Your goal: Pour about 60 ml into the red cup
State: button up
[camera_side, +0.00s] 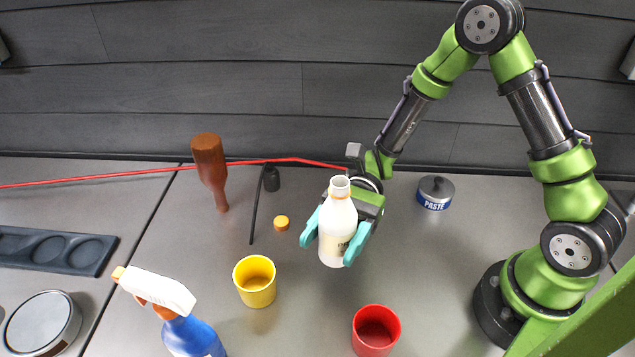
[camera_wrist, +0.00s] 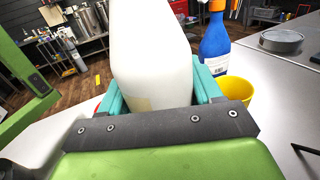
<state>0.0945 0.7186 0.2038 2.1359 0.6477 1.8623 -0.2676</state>
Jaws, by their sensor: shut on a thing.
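My gripper (camera_side: 338,240) is shut on a white bottle (camera_side: 338,222) with an open mouth, its teal fingers on either side of the body. The bottle is close to upright and appears held above the table. In the wrist view the bottle (camera_wrist: 152,55) fills the middle between the fingers. The red cup (camera_side: 375,331) stands on the table nearer the side camera, below and right of the bottle. A thin red edge behind the left finger in the wrist view may be this cup, mostly hidden. I cannot tell the liquid level in the bottle.
A yellow cup (camera_side: 255,282) stands left of the bottle. A blue spray bottle (camera_side: 190,330) and a round tin (camera_side: 42,324) are at front left. A red cable (camera_side: 130,175) runs behind.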

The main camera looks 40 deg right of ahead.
jog(key=s+f+n+g+h, duration=0.1)
jog(key=f+n+g+h, duration=0.1)
jog(key=g, duration=0.1)
jog(key=s+f+n+g+h, duration=0.1)
jog(key=f+n+g+h, duration=0.1)
jog(key=n+g+h, duration=0.1)
jog(key=s+a+f+n+g+h, duration=0.1)
jog(key=f+n+g+h, duration=0.1)
jog(key=n+g+h, duration=0.1)
jog(key=shift+s+a, duration=0.1)
jog(key=shift+s, duration=0.05)
jog(key=shift+f+n+g+h, duration=0.6)
jog(key=shift+n+h, duration=0.1)
jog(key=shift+h, duration=0.3)
jog(key=shift+t, duration=0.3)
